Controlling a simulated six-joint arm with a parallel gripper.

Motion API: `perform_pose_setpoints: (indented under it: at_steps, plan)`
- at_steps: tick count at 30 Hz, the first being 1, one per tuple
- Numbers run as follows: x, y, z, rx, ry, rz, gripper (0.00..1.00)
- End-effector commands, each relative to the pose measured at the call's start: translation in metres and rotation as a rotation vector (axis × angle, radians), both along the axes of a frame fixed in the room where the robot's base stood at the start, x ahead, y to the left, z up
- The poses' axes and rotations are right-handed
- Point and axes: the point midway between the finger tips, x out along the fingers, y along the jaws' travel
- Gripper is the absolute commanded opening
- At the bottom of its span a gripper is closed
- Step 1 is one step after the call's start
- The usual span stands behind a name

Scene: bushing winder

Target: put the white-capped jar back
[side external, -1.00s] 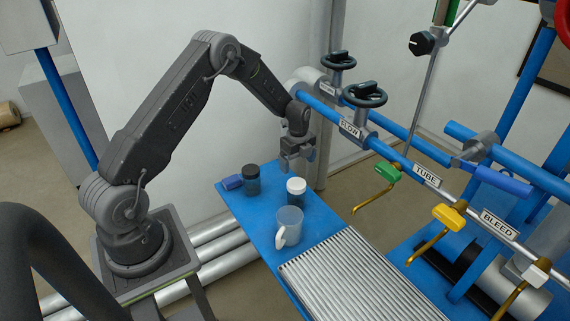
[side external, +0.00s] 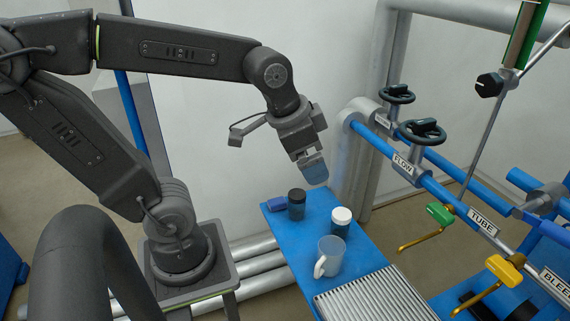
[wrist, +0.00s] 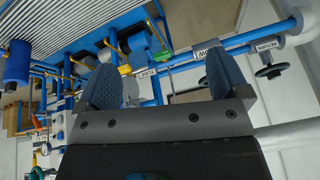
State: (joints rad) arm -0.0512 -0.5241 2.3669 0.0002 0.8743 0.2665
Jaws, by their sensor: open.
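The white-capped jar (side external: 340,224) is dark-bodied and stands upright on the blue table (side external: 369,257). A clear mug (side external: 329,259) with a white handle stands just in front of it. A dark-capped jar (side external: 297,205) stands behind it to the left. My gripper (side external: 314,170) hangs tilted above the far end of the table, above the jars in the picture and apart from them. In the wrist view, my gripper (wrist: 160,76) shows two blue fingers spread wide, with nothing held between them. I cannot make out the white-capped jar in that view.
A ribbed metal grate (side external: 370,298) covers the near part of the table. Blue pipes with black handwheels (side external: 422,132), a green-handled lever (side external: 439,214) and a yellow-handled lever (side external: 504,270) stand to the right.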

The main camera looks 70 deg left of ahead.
Motion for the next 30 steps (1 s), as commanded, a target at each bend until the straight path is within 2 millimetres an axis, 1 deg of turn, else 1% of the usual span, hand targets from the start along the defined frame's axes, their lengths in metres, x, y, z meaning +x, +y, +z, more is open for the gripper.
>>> perform_pose_setpoints:
  at_steps: [1, 3, 6, 9, 30]
  plan:
    - [-0.015, -0.004, 0.001, -0.026, -0.025, 0.042, 0.94]
    - [-0.03, -0.008, 0.0, -0.061, -0.043, 0.1, 0.94]
    - [-0.044, -0.012, -0.002, -0.097, -0.062, 0.157, 0.94]
    - [-0.049, -0.013, -0.003, -0.114, -0.069, 0.183, 0.94]
    - [-0.05, -0.013, -0.003, -0.117, -0.069, 0.188, 0.94]
